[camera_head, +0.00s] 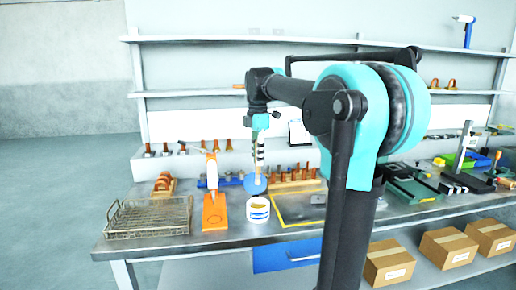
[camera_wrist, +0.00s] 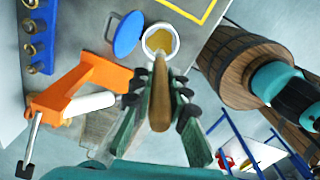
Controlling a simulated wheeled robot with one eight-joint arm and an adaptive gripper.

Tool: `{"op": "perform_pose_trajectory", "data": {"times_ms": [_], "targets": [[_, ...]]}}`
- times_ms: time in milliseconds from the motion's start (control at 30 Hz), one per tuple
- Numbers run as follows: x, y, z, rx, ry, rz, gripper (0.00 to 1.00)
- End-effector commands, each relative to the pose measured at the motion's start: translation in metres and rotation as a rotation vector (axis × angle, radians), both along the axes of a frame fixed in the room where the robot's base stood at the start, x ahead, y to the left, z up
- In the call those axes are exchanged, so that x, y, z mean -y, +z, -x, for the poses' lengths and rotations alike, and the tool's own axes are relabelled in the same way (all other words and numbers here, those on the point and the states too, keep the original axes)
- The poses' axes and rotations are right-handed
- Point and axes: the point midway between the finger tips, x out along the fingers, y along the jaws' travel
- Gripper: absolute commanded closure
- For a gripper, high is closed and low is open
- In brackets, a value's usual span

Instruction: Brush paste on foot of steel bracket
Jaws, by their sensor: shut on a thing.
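My gripper (camera_head: 259,158) points down above the bench and is shut on a brush. In the wrist view my gripper (camera_wrist: 160,112) has its two fingers on either side of the brush's wooden handle (camera_wrist: 159,95). The brush's lower end points into or just over the white paste tub (camera_head: 258,214), which holds yellowish paste; the tub also shows in the wrist view (camera_wrist: 147,38). The bristles are hidden, so contact with paste cannot be told. A small grey metal piece (camera_head: 317,199), possibly the steel bracket, lies inside a yellow outline right of the tub; its foot is not clear.
A round blue lid (camera_head: 255,184) stands behind the tub. An orange stand (camera_head: 214,212) with a white-bodied tool is left of it. A wire basket (camera_head: 150,217) sits at the bench's left. Several copper-coloured parts stand behind. The yellow-outlined area (camera_head: 285,222) is mostly clear.

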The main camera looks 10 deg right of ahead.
Motion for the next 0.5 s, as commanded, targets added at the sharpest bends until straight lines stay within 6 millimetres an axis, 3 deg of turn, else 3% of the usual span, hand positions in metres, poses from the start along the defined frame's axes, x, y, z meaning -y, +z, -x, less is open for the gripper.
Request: {"op": "perform_pose_trajectory", "data": {"times_ms": [500], "targets": [[0.0, -0.041, 0.002, 0.0, -0.073, 0.0, 1.0]]}}
